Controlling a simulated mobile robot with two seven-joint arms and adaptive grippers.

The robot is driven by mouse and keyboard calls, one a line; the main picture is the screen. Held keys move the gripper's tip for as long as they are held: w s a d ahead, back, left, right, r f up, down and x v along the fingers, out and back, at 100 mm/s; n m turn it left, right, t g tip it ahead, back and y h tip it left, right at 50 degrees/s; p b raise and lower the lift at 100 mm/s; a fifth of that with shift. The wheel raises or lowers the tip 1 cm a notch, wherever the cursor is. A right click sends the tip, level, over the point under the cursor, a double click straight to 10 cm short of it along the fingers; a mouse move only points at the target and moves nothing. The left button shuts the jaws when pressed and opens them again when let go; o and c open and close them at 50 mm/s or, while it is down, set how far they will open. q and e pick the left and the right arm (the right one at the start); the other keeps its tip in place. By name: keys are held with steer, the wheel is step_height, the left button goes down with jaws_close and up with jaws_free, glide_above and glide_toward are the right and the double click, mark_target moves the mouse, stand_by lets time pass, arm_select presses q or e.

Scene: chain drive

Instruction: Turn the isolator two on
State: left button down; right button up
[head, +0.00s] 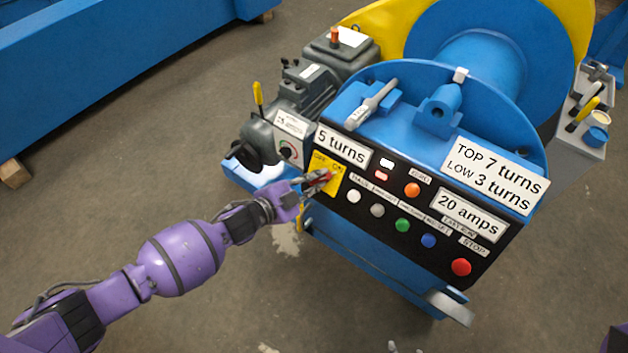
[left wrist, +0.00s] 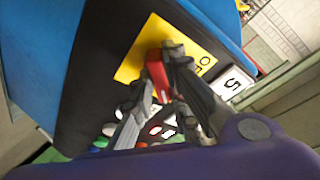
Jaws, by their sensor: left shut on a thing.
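The isolator is a red handle on a yellow plate (head: 325,168) marked OFF and ON, at the left end of the black control panel. My left gripper (head: 322,179) reaches it from the left and is shut on the red handle. In the left wrist view the red handle (left wrist: 158,78) sits between the two fingers, in front of the yellow plate (left wrist: 140,62). The fingers cover part of the handle, so its exact angle is hard to tell. Whether this is isolator two cannot be read. My right gripper does not show.
The black panel (head: 345,210) carries several coloured buttons close by, with a red stop button (head: 461,267) at its lower right. A grey motor (head: 305,88) with a yellow lever (head: 258,94) stands behind. The floor to the left is clear.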

arm_select(q)
steer(key=shift+m, duration=0.3)
steer(key=c, duration=1.7)
jaws_free()
steer(key=v, duration=1.2)
steer(key=shift+r, duration=0.15)
steer(key=shift+a, duration=0.1)
